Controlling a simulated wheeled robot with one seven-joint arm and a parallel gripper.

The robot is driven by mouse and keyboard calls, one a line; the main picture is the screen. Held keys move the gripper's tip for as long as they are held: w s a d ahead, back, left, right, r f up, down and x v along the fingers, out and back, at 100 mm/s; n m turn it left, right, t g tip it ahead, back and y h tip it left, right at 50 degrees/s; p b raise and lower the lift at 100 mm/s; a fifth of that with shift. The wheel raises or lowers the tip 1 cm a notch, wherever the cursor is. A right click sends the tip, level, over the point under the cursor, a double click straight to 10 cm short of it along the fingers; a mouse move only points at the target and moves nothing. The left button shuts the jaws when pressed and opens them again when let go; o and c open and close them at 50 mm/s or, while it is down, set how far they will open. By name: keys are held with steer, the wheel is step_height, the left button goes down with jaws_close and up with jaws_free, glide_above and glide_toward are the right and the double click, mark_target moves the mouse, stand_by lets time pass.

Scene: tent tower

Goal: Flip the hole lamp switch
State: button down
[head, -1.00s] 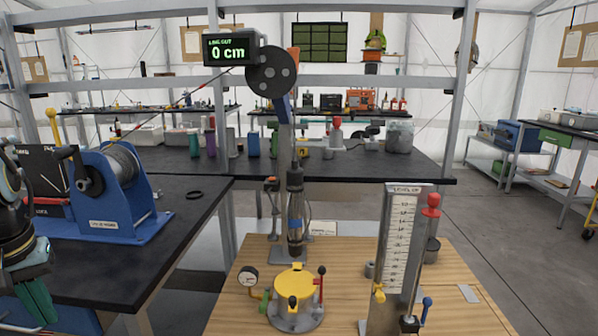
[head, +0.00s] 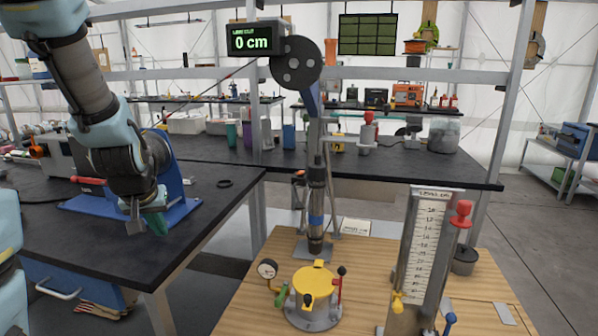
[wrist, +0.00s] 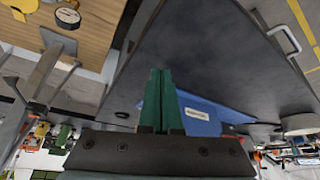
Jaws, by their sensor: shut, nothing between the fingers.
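I cannot tell any part for certain as the hole lamp switch.
A black bench (head: 215,212) lies under and beside my gripper, with a dark ring (head: 225,183) on it. A tall scale column (head: 423,250) with a red knob stands at the deck's right. A display (head: 255,38) reads 0 cm. Grey floor is clear at right.

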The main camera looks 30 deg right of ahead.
mark_target(301, 172)
steer(key=w+d+r+m+t+h, duration=0.15)
steer(key=w+d, duration=0.25)
steer(key=d, duration=0.4)
steer(key=w+d+m+t+h, duration=0.1)
steer(key=w+d+t+h, duration=0.1)
steer(key=w+d, duration=0.45)
steer(key=s+d+r+m+t+h, duration=0.1)
steer(key=d+r+h, duration=0.1)
steer(key=d, duration=0.9)
steer(key=s+d+r+m+t+h, duration=0.1)
steer(key=d+h, duration=0.3)
steer(key=d, duration=0.8)
steer(key=shift+s+r+m+t+b, duration=0.15)
steer(key=shift+r+m+t+b, duration=0.25)
steer(key=shift+t, duration=0.25)
steer(key=shift+r, duration=0.1)
